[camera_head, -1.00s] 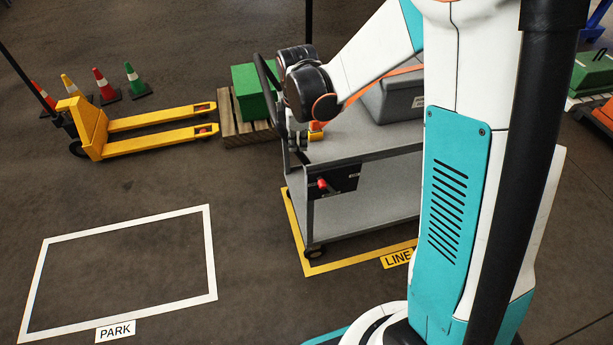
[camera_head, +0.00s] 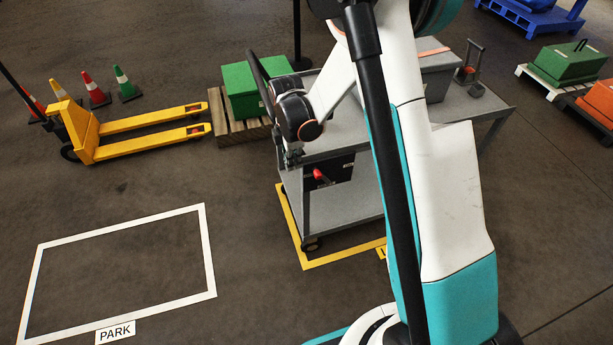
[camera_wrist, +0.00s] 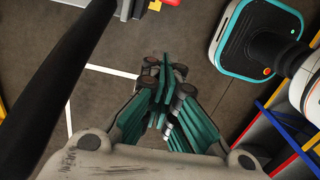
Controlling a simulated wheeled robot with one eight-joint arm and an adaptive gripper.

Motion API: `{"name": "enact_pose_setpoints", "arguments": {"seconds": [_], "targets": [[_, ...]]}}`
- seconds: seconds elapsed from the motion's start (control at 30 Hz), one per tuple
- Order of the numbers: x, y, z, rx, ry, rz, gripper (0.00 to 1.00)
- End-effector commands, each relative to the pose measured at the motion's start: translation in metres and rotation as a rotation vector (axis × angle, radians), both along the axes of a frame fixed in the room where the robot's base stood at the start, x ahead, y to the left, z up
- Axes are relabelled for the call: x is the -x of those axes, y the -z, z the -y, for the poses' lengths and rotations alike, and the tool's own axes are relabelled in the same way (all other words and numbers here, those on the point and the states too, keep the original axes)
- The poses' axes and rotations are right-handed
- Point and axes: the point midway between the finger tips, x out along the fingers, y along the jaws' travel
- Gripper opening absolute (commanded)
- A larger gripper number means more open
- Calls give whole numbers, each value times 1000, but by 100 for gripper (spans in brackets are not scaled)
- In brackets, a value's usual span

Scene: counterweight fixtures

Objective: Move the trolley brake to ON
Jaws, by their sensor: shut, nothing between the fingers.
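The grey two-shelf trolley (camera_head: 350,205) stands inside the yellow floor outline. Its brake is a red lever (camera_head: 320,176) on a dark panel (camera_head: 340,169) at the trolley's near left end. A red part (camera_wrist: 172,2) beside the trolley's grey edge shows at the top of the wrist view, cut off; it looks like this lever. The lever's ON and OFF marks are too small to read. My gripper (camera_head: 293,160) points down at the trolley's left corner, just left of and slightly above the lever, apparently apart from it. In the wrist view my gripper (camera_wrist: 163,75) is shut and empty.
The trolley's black push handle (camera_head: 258,75) rises close to my wrist. A grey box (camera_head: 436,78) sits on its top. A green crate (camera_head: 242,100) on a pallet and a yellow pallet truck (camera_head: 90,135) stand left. The white PARK outline (camera_head: 208,250) is empty.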

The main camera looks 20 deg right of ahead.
Motion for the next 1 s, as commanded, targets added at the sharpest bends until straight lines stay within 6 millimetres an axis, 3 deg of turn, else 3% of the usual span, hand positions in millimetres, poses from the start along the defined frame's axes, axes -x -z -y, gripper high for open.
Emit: {"name": "enact_pose_setpoints", "arguments": {"seconds": [0.17, 0.37, 0.8, 1.0], "targets": [[0, 4, 0, 0, 1, 0, 0], [0, 24, 1, 0, 1, 0, 0], [1, 108, 4, 0, 1, 0, 0], [0, 89, 35, -2, 5, -1, 0]]}}
